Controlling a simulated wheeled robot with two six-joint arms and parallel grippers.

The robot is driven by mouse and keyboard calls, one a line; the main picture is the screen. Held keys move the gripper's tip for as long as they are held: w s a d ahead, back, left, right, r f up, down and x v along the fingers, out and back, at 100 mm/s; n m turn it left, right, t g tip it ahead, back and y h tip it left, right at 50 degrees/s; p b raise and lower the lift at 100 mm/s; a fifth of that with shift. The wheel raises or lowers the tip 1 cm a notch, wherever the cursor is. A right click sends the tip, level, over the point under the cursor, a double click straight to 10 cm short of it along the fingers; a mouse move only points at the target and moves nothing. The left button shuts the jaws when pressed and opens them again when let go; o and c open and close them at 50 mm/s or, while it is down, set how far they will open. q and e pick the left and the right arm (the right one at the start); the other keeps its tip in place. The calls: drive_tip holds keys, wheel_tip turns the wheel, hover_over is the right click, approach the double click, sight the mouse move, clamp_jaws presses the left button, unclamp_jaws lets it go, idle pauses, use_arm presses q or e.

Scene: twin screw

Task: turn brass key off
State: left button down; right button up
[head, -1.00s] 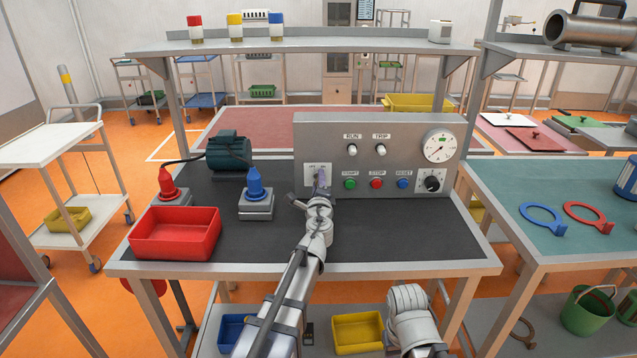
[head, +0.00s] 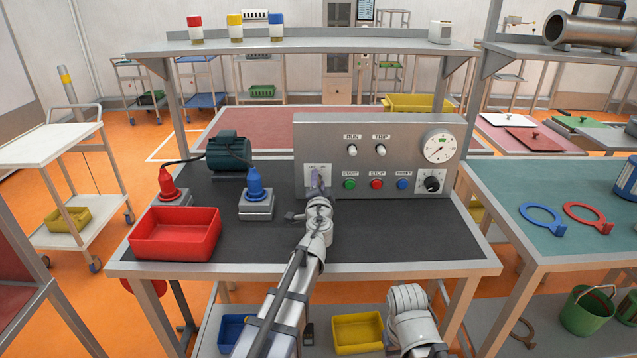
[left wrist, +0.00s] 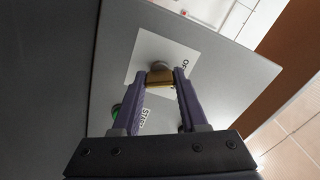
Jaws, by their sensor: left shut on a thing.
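The brass key (left wrist: 160,77) shows in the left wrist view, standing out from a white label plate (left wrist: 150,52) on the grey control panel. My left gripper (left wrist: 160,82) is shut on it, one purple finger on each side. The key's grip lies across between the fingertips. Part of the word OFF shows on the plate beside the right finger. My right gripper is not in view.
The panel also carries green (head: 350,184), red (head: 377,184) and blue (head: 404,184) buttons, a black knob (head: 432,182) and a gauge (head: 439,147). A blue plug-shaped piece (head: 255,184) and a red tray (head: 175,233) stand left of my arm. The dark bench top right of it is clear.

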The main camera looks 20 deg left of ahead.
use_arm(q)
drive_tip(key=shift+n, duration=0.4)
drive_tip(key=shift+c, duration=2.2)
unclamp_jaws()
drive_tip(key=shift+s, duration=0.15)
drive_tip(key=v, duration=0.7)
drive_tip(key=shift+s+d, duration=0.15)
drive_tip(key=shift+s, duration=0.2)
drive_tip(key=shift+w+r, duration=0.1)
